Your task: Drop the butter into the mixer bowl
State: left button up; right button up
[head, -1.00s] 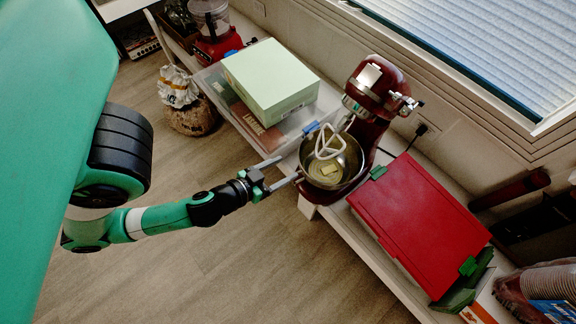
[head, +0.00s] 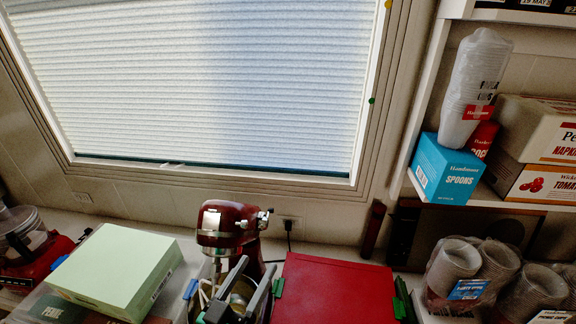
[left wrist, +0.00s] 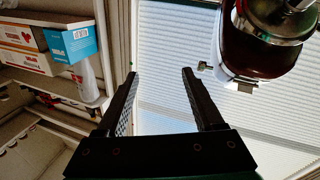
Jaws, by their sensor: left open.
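The dark red stand mixer (head: 229,228) stands on the counter under the window. Its steel bowl (head: 243,288) is partly hidden by my left gripper (head: 256,273) and cut by the lower picture edge. A pale beater shows at the bowl's left side. My left gripper is open, with its fingers pointing up in front of or over the bowl; which one I cannot tell. The left wrist view shows its spread fingers (left wrist: 159,74) with nothing between them and the mixer head (left wrist: 262,40) at upper right. No butter shows now; the bowl's inside is hidden. My right gripper is not in view.
A pale green box (head: 115,270) stands left of the mixer, and a red food processor (head: 30,255) at far left. A red-lidded bin (head: 335,290) is close on the right. Bagged cups (head: 455,265) stand farther right, below a shelf with a blue spoons box (head: 446,170).

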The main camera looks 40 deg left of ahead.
pick_arm(q)
jog(key=w+d+r+m+t+h, duration=0.1)
jog(key=w+d+r+t, duration=0.1)
jog(key=r, duration=0.7)
jog(key=w+d+r+m+t+h, duration=0.1)
jog(key=w+d+r+t, duration=0.15)
jog(key=r, duration=0.55)
jog(key=s+d+r+m+t+h, duration=0.2)
jog(key=d+r+h, duration=0.1)
jog(key=r, duration=0.7)
jog(key=s+d+r+m+t+h, duration=0.2)
jog(key=d+r+m+t+h, duration=0.1)
jog(key=r, duration=0.8)
jog(key=shift+s+h, duration=0.3)
jog(key=shift+s, duration=0.1)
jog(key=shift+d+r+t, duration=0.1)
jog(key=shift+r+t, duration=0.1)
jog(key=shift+t, duration=0.05)
